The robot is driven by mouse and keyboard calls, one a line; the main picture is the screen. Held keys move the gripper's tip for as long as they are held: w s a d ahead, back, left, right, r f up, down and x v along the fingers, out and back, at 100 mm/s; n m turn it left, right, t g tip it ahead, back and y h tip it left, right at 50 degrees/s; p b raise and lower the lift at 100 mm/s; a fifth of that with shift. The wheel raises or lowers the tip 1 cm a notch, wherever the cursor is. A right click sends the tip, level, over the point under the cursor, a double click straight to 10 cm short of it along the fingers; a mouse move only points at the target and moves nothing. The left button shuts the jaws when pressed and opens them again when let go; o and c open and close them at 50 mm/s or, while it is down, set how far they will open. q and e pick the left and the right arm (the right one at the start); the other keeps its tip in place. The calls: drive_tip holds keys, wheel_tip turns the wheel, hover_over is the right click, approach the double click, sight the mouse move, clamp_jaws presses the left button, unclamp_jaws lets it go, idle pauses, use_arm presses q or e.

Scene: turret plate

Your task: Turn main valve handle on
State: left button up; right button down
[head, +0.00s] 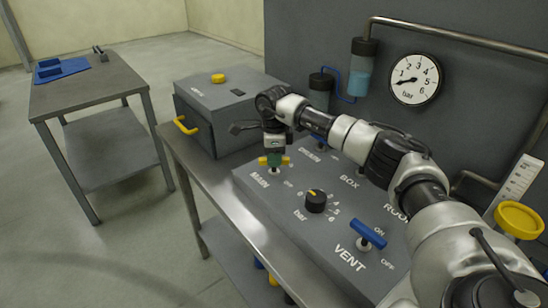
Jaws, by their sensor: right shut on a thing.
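The main valve handle (263,161) is a small yellow bar above the MAIN label on the sloped grey panel. Its two ends show on either side of my right gripper (274,160), which comes down from above and is shut on its middle. The bar lies roughly left to right in the picture. A small label shows to the right of the valve stem. The gripper hides the middle of the handle and the panel just behind it. My left gripper is not in view.
The panel (290,213) also carries a black bar knob (316,201) and a blue VENT handle (368,233). A grey box (225,105) with a yellow handle stands left of the panel. A side table (85,90) is farther left.

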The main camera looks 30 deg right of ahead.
drive_tip(key=n, duration=0.3)
drive_tip(key=shift+r+n, duration=0.1)
drive_tip(key=shift+n, duration=0.2)
drive_tip(key=shift+n+b, duration=0.3)
drive_tip(key=shift+n, duration=1.4)
drive_tip(key=c, duration=1)
unclamp_jaws()
drive_tip(key=shift+c, duration=0.2)
wheel_tip(320, 180, up, 11)
drive_tip(key=b, duration=0.1)
